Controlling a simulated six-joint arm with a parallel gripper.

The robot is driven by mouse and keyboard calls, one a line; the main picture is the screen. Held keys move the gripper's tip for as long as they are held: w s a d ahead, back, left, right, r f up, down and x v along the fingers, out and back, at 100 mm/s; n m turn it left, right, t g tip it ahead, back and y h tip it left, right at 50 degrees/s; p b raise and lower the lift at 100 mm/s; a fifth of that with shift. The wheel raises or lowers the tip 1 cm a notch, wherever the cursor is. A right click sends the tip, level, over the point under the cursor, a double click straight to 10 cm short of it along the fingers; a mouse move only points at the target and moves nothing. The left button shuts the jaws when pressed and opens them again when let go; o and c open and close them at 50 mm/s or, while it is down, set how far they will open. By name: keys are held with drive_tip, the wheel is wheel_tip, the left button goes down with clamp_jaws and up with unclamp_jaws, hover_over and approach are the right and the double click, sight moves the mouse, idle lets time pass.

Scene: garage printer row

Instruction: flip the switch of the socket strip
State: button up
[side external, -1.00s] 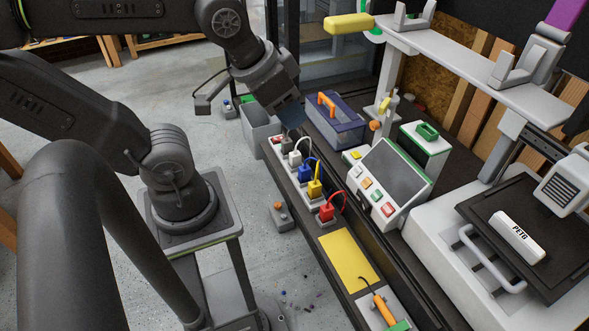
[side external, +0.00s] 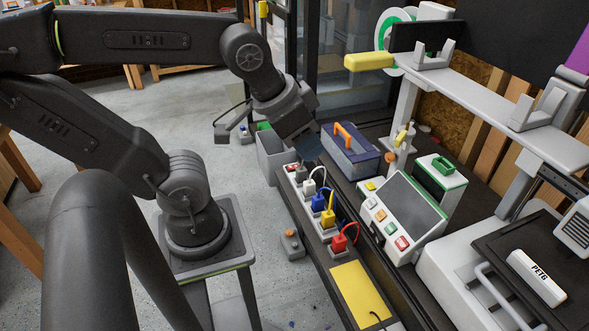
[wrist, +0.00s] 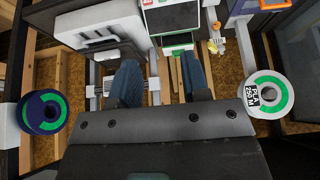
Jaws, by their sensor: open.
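The socket strip (side external: 322,229) is a long pale strip along the near edge of the dark bench in the side external view. Its small red switch (side external: 291,167) is at the far end. Grey, white, blue, yellow and red plugs sit along it. My gripper (side external: 311,152) is over the strip's far end, close to the switch and grey plug; contact cannot be told. In the wrist view my gripper (wrist: 161,78) shows two blue-grey fingers apart, with nothing between them. The strip is not visible in the wrist view.
A blue-grey box with an orange handle (side external: 343,138) stands just right of my gripper. A control panel (side external: 402,214) with coloured buttons is nearer. A yellow mat (side external: 356,292) lies below the strip. A grey bin (side external: 271,158) stands left of the bench.

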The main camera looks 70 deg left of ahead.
idle(0.3)
drive_tip(key=shift+w+a+r, duration=0.1)
drive_tip(key=shift+w+a, duration=0.1)
drive_tip(key=shift+w, duration=0.05)
drive_tip(key=c, duration=0.3)
drive_tip(key=w+a+n, duration=0.1)
drive_tip(key=w+a, duration=0.1)
drive_tip(key=w, duration=0.1)
drive_tip(key=w+a+n+y, duration=0.1)
drive_tip(key=w, duration=0.1)
drive_tip(key=shift+a+r+n+g, duration=0.1)
drive_tip(key=shift+r+n+g, duration=0.05)
drive_tip(key=shift+n+g, duration=0.2)
drive_tip(key=c, duration=0.5)
drive_tip(key=w+a+f+n+g+y, duration=0.1)
drive_tip(key=w+a+n, duration=0.2)
drive_tip(key=w+a, duration=0.3)
drive_tip(key=shift+f, duration=0.15)
drive_tip(key=w+a+f+n+g+y, duration=0.15)
drive_tip(key=w+a+f+n, duration=0.25)
drive_tip(key=a+f, duration=0.65)
drive_tip(key=w+a+f+n+g, duration=0.2)
drive_tip(key=w+a+f+n, duration=0.4)
drive_tip(key=a, duration=0.8)
drive_tip(key=s+a+f+n+g, duration=0.1)
drive_tip(key=s+a+f+n, duration=0.1)
drive_tip(key=s+a+f, duration=0.3)
drive_tip(key=a+x, duration=0.2)
drive_tip(key=x, duration=0.7)
drive_tip(key=shift+w, duration=0.2)
